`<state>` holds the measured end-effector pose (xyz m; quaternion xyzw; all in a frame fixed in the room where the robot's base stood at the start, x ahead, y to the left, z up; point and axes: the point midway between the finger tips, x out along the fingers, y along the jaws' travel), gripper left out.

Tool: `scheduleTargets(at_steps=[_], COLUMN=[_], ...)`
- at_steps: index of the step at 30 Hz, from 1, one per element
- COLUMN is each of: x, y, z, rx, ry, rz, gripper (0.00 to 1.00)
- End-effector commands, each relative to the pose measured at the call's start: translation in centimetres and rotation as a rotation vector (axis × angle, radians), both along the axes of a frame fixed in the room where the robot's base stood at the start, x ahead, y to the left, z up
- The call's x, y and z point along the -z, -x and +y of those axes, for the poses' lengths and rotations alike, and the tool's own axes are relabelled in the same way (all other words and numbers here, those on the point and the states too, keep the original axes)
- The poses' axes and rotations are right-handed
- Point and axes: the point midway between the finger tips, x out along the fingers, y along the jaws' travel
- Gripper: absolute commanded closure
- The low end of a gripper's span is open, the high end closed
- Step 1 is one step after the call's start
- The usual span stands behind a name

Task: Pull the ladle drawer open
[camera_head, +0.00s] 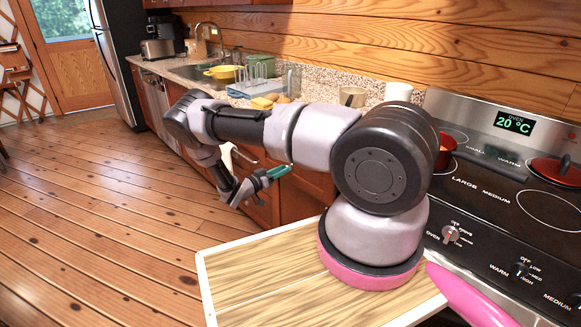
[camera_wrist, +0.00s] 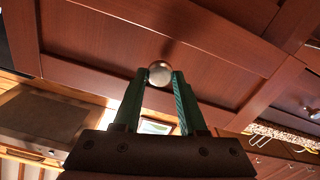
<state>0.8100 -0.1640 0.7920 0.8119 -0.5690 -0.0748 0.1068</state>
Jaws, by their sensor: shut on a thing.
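The drawer front (camera_wrist: 95,75) is a reddish-brown wooden panel with a round, shiny metal knob (camera_wrist: 160,73). My gripper (camera_wrist: 158,82) has two green fingers, shut on the knob from either side in the wrist view. In the head view my gripper (camera_head: 279,172) is at the reddish-brown cabinet fronts (camera_head: 309,187) under the counter. The arm hides much of that cabinet there, and the knob is not visible in that view. I cannot tell which drawer this is by its contents, or how far it stands open.
A stove (camera_head: 500,215) with red cookware stands close on the right. The counter (camera_head: 235,92) holds a yellow bowl (camera_head: 222,72), a dish rack and a white cup (camera_head: 398,91). The wooden floor (camera_head: 110,200) on the left is clear, out to the fridge (camera_head: 118,50).

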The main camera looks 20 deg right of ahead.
Motion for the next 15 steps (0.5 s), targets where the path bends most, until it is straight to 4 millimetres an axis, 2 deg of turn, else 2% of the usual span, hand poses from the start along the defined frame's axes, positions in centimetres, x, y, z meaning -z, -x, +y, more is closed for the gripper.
scheduleTargets(at_steps=[1, 15], x=[0.0, 0.1], y=[0.4, 4.9], z=[1.6, 13.9], rx=[-0.008, -0.008], ry=[-0.002, -0.002], rz=[0.001, 0.000], gripper=[1.00, 1.00])
